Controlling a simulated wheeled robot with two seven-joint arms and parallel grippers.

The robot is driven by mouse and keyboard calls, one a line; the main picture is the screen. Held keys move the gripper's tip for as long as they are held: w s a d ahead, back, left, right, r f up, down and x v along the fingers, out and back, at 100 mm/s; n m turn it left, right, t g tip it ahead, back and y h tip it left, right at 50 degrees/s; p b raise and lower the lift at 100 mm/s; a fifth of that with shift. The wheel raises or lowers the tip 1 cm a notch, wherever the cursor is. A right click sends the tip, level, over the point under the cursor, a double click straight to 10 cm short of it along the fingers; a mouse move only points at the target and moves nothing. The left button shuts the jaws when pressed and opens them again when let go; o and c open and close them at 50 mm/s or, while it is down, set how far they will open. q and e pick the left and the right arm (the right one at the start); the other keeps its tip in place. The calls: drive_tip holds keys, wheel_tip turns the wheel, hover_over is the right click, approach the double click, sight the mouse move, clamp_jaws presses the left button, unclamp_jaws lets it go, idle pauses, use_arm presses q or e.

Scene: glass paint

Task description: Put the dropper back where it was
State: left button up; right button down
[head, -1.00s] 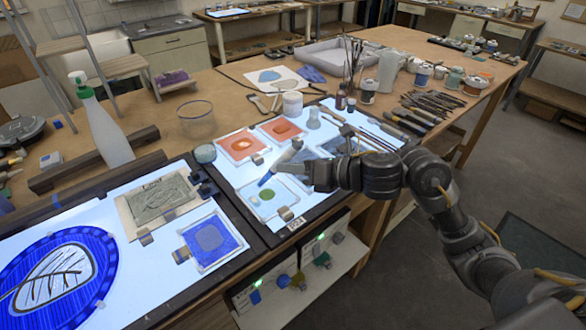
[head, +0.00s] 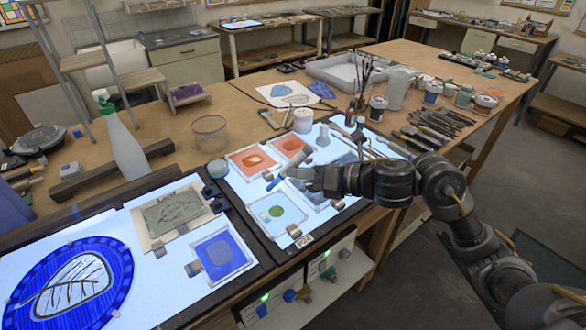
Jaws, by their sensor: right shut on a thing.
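My right gripper (head: 294,177) is shut on a slim pale dropper (head: 283,175) with a blue tip. The dropper is tilted, its blue tip pointing down and to the left. It is above the right light panel, near the far edge of a clear tile with a green spot (head: 276,212). The upper part of the dropper is hard to make out against the panel and the gripper. The fingers are small and partly hidden by my wrist. My left gripper is not in view.
Two orange tiles (head: 252,161) lie behind the dropper on the right light panel (head: 232,186). A white jar (head: 303,121), a glass bowl (head: 209,132) and a spray bottle (head: 124,150) stand around it. Brushes (head: 362,75) stand upright farther back. Free wood lies behind the panels.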

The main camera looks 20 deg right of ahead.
wheel_tip(320, 180, up, 9)
drive_tip(key=p, duration=0.6)
drive_tip(key=shift+f, duration=0.2)
